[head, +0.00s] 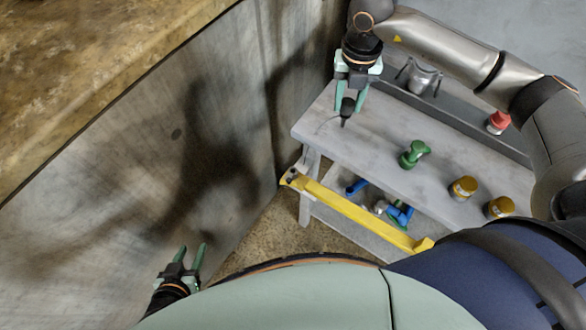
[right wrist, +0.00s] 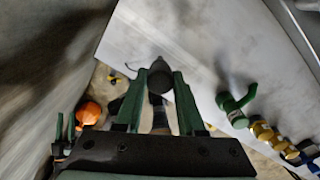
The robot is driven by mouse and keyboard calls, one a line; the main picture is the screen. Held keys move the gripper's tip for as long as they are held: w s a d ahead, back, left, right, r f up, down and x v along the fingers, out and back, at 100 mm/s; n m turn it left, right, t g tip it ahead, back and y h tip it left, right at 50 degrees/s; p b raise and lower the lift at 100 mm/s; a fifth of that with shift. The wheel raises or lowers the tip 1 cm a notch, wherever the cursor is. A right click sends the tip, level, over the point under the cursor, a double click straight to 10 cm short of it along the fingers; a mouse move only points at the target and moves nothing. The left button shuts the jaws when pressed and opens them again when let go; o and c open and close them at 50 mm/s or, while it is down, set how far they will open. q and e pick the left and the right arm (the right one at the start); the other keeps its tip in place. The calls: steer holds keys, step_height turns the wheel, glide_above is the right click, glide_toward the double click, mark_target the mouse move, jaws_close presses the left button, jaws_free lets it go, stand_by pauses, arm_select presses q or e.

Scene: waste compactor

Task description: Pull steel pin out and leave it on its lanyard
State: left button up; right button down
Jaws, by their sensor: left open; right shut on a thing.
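My right gripper (head: 351,97) hangs over the far left end of the grey bench. It is shut on a dark, round-ended thing (head: 347,112), also seen between the fingers in the right wrist view (right wrist: 160,75). A thin dark line, like a cord, runs left from it over the bench top. I cannot tell whether this thing is the steel pin; no bare steel pin is clear elsewhere. My left gripper (head: 190,257) is open and empty at the lower left, in front of the grey wall and well apart from the bench.
Blue fittings (head: 400,214) lie on the lower shelf. The grey wall (head: 150,170) bounds the left side.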

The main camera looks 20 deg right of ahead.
steer(key=shift+f, duration=0.4)
steer(key=shift+c, duration=2.2)
jaws_free()
steer(key=shift+r, duration=0.15)
step_height(320, 180, up, 12)
steer(key=b, duration=0.1)
steer(key=shift+r, duration=0.2)
